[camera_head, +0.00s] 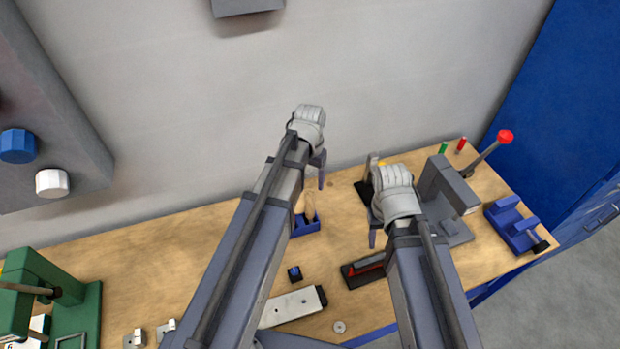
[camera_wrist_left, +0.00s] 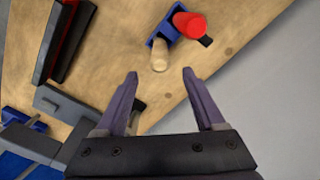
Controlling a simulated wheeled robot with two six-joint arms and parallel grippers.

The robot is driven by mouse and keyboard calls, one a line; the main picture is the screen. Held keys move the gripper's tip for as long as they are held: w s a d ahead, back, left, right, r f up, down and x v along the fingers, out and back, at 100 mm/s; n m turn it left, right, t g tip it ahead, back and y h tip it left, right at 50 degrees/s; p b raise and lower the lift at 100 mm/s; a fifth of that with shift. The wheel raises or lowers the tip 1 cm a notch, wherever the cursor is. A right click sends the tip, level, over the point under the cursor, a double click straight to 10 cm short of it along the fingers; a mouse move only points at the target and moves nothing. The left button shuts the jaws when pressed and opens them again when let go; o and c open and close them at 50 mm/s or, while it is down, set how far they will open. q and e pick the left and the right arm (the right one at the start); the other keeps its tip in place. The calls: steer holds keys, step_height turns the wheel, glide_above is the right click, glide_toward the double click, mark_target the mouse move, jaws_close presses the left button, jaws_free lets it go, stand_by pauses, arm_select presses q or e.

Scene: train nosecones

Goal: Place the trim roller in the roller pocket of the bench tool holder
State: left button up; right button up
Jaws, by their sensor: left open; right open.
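A blue holder (camera_head: 306,227) stands on the bench, partly behind my left arm, with a pale wooden handle (camera_head: 309,206) upright in it. The left wrist view shows this holder (camera_wrist_left: 168,28) with the wooden handle (camera_wrist_left: 160,56) and a red cylinder (camera_wrist_left: 189,22) at it. I cannot tell for certain which piece is the trim roller. My left gripper (camera_head: 321,180) is open and empty above the bench, near the holder; its spread fingers show in the left wrist view (camera_wrist_left: 160,75). My right gripper (camera_head: 373,238) is open over the bench; its far finger is hidden.
A black tray with a red bar (camera_head: 366,268) lies below my right gripper. A grey fixture (camera_head: 445,200) with a red-knobbed lever (camera_head: 505,136) and a blue fixture (camera_head: 515,226) stand right. The wall bounds the back.

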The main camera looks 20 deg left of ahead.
arm_select(q)
steer(key=shift+r, duration=0.55)
steer(key=s+d+m+y, duration=0.1)
steer(key=s+d, duration=0.9)
steer(key=s, duration=0.4)
steer(key=shift+s+d, duration=0.2)
steer(key=shift+d, duration=0.05)
arm_select(e)
steer(key=shift+r, duration=0.5)
steer(key=shift+s, duration=0.1)
